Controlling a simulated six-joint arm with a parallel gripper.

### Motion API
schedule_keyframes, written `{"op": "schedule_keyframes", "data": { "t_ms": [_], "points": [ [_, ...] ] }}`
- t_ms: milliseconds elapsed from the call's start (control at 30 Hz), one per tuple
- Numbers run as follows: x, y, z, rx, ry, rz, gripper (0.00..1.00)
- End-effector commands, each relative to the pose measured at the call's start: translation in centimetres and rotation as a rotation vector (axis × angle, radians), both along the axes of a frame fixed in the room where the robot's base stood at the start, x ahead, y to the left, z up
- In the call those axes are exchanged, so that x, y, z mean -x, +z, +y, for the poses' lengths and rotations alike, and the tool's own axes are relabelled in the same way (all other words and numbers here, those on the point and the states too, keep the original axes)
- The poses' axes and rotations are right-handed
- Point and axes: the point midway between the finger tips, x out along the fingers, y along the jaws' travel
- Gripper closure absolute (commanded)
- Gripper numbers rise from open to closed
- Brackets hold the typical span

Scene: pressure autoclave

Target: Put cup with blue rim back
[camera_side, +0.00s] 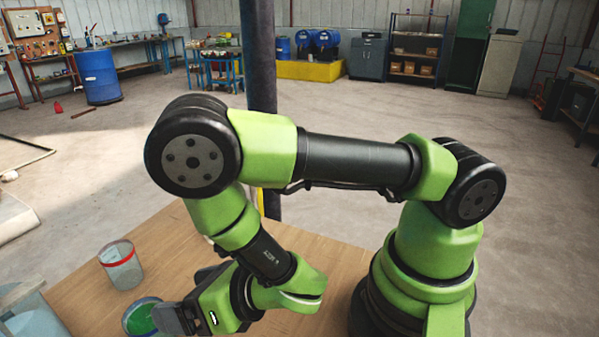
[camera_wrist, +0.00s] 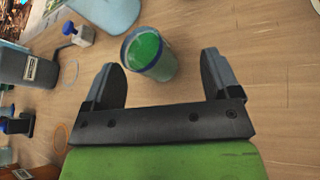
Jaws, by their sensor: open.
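The cup with the blue rim (camera_wrist: 160,70) stands on the wooden table and holds something green. It also shows at the bottom of the side view (camera_side: 128,322), partly hidden behind my gripper. My gripper (camera_wrist: 160,62) is open. In the wrist view the cup sits between and slightly beyond its fingertips, nearer the left finger, with a gap to the right finger. In the side view my gripper (camera_side: 172,318) is low beside the cup's right side. Whether a finger touches the cup cannot be told.
A clear cup with a red rim (camera_side: 121,268) stands behind on the table (camera_side: 75,290). In the wrist view, a dark labelled device (camera_wrist: 28,68), a small blue-knobbed part (camera_wrist: 78,34) and a thin tan ring mark (camera_wrist: 61,136) lie left. The table on the right is bare.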

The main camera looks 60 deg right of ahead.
Motion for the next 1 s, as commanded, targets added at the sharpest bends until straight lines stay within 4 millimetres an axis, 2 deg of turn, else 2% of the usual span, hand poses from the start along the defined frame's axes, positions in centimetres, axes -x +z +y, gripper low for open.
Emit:
{"op": "schedule_keyframes", "data": {
  "t_ms": [33, 100, 200, 333, 433, 567, 700, 900, 933, 1000],
  "points": [
    [-1.4, 1.8, -0.6, -0.146, -0.114, 0.024, 0.18],
    [-3.0, 4.1, -1.8, -0.387, -0.288, 0.086, 0.18],
    [-4.3, 7.2, -3.4, -0.743, -0.521, 0.185, 0.18],
    [-4.7, 11.1, -5.2, -1.176, -0.781, 0.317, 0.18],
    [-3.9, 14.1, -6.5, -1.477, -0.962, 0.420, 0.18],
    [-1.6, 17.9, -8.0, -1.822, -1.188, 0.543, 0.18],
    [2.4, 21.2, -9.6, -2.135, -1.446, 0.643, 0.18],
    [9.1, 23.8, -11.3, -2.471, -1.818, 0.660, 0.18],
    [9.9, 23.9, -11.5, 2.428, 1.805, -0.631, 0.18],
    [11.6, 24.1, -11.7, 2.336, 1.774, -0.570, 0.18]
  ]
}}
